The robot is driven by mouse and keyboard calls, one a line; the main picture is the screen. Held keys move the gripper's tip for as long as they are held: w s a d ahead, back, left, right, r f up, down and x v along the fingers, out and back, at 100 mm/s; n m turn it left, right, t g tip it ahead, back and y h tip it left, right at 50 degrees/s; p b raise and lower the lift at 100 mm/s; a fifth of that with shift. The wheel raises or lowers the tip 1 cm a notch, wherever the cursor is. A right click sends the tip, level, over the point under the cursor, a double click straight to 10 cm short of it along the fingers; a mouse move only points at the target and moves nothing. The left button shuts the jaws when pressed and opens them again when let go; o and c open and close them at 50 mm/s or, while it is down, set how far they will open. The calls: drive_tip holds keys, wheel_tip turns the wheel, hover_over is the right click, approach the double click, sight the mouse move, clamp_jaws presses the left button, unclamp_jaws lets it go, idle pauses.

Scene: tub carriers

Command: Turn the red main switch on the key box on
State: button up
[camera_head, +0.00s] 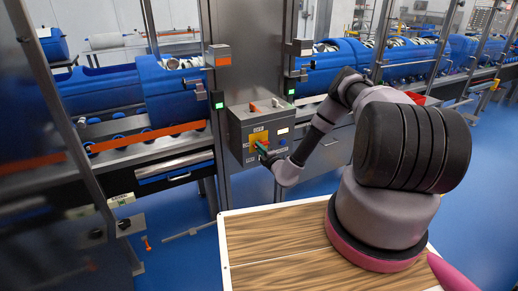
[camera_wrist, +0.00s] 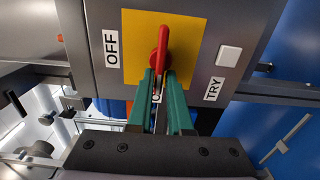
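The grey key box (camera_head: 241,127) is mounted on the grey post ahead. Its red main switch (camera_wrist: 161,45) sits on a yellow plate (camera_wrist: 192,38). In the wrist view an OFF label (camera_wrist: 111,48) is left of the plate. A partly hidden label starting with O (camera_wrist: 157,96) shows between my fingers, below the switch. In the head view my gripper (camera_head: 263,155) is at the box front and hides most of the handle.
A white button (camera_wrist: 229,56) and a TRY label (camera_wrist: 214,90) are right of the plate. Blue tubs (camera_head: 175,95) stand on conveyors on both sides of the post. A wooden-topped surface (camera_head: 265,235) is below my arm. The blue floor is mostly open at the right.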

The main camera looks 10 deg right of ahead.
drive_tip(key=shift+o, duration=1.2)
drive_tip(key=shift+d+f, duration=0.1)
drive_tip(key=shift+d, duration=0.1)
drive_tip(key=shift+a, duration=0.1)
drive_tip(key=v, duration=1)
drive_tip(key=shift+s, duration=0.4)
